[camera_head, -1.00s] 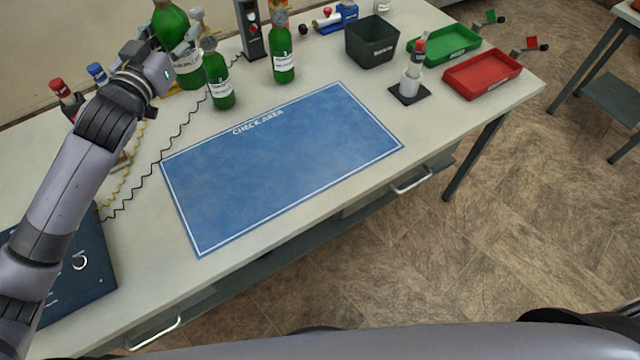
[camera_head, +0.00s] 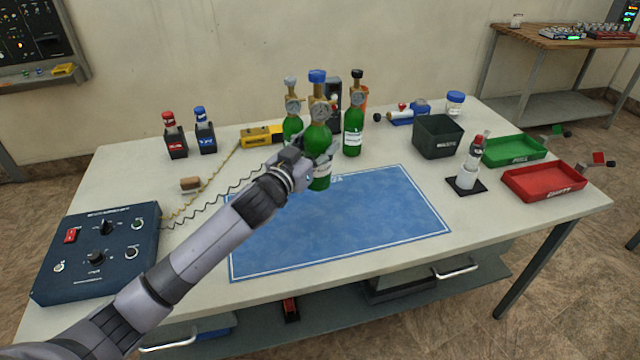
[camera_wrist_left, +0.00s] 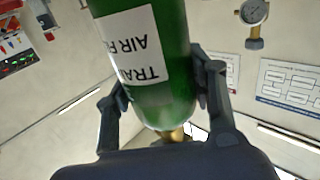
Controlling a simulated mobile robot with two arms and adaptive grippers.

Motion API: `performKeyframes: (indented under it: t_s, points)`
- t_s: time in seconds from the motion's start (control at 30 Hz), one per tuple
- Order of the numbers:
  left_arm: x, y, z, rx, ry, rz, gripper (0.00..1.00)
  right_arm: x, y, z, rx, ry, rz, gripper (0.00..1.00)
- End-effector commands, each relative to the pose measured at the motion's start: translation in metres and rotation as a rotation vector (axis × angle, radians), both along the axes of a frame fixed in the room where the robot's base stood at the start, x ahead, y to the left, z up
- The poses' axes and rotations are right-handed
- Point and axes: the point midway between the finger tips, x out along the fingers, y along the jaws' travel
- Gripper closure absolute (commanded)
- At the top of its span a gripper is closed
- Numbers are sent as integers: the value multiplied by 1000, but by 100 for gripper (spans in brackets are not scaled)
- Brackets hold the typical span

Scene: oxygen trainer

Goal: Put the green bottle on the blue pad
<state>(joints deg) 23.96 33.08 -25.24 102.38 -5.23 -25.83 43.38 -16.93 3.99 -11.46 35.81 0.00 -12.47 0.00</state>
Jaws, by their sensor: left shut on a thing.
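My left gripper (camera_head: 306,158) is shut on a green bottle (camera_head: 318,140) with a blue cap and a gauge. The bottle is upright in the head view, its lower end in front of the far edge of the blue pad (camera_head: 380,222); its height above the pad is hard to tell. In the left wrist view, the green bottle (camera_wrist_left: 150,60) with its white label sits between both fingers. The blue pad lies flat and empty on the table, partly hidden by my left arm. Two other green bottles stand behind, one left (camera_head: 292,128) and one right (camera_head: 353,138). My right gripper is out of view.
A dark bin (camera_head: 438,137), a green tray (camera_head: 515,150), a red tray (camera_head: 545,182) and a small stand (camera_head: 467,182) are on the right. A control box (camera_head: 98,250) is at the left. A yellow device (camera_head: 262,136) with coiled cables stands behind.

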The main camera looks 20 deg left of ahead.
Motion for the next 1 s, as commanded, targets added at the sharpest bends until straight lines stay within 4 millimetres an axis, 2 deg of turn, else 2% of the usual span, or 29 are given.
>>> performKeyframes:
  t_s: [0.1, 0.2, 0.43, 0.63, 0.77, 1.0]
  points:
    - [0, -1, -27, -3, -3, -1, 100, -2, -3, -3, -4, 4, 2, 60]
    - [0, -1, -43, -2, -4, -2, 100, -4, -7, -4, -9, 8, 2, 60]
    - [0, 0, -60, -1, -6, -1, 100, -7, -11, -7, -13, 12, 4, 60]
    - [0, -1, -90, -3, -4, -1, 100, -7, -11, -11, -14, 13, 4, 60]
    - [0, 0, -98, -1, -6, -1, 100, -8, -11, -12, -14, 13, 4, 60]
    - [0, 0, -98, 0, -7, -2, 100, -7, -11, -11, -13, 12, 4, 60]
